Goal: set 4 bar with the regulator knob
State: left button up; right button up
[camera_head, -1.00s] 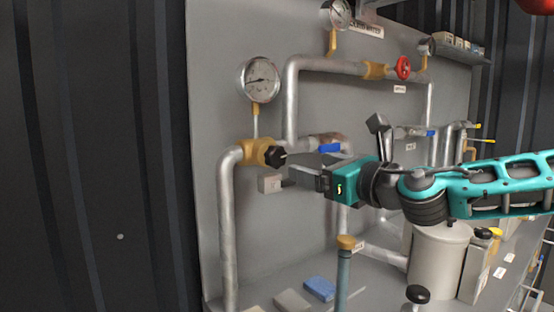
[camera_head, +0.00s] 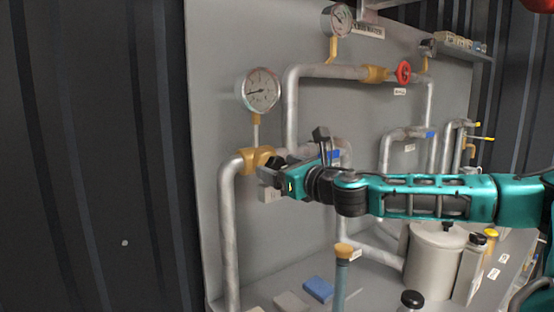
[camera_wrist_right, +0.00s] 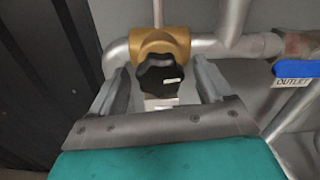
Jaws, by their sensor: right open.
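The regulator is a brass body (camera_head: 254,160) on the grey pipe at the left of the panel; it also shows in the right wrist view (camera_wrist_right: 160,40). Its black knob (camera_wrist_right: 160,75), with a small white mark, lies between the two fingers of my right gripper (camera_wrist_right: 160,90) in the right wrist view. The fingers are open, with a gap visible on each side of the knob. In the head view my right gripper (camera_head: 268,172) hides the knob. The pressure gauge (camera_head: 259,90) stands above the regulator; its needle points left and slightly down, its numbers too small to read. My left gripper is not in view.
A blue-handled outlet valve (camera_wrist_right: 297,70) is right of the regulator. A red handwheel (camera_head: 403,72) and a second gauge (camera_head: 338,20) are higher up. The dark wall at left is clear.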

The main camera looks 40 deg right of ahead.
jog(key=shift+w, duration=0.7)
jog(key=shift+c, duration=0.3)
jog(key=c, duration=0.9)
jog(key=shift+c, duration=0.2)
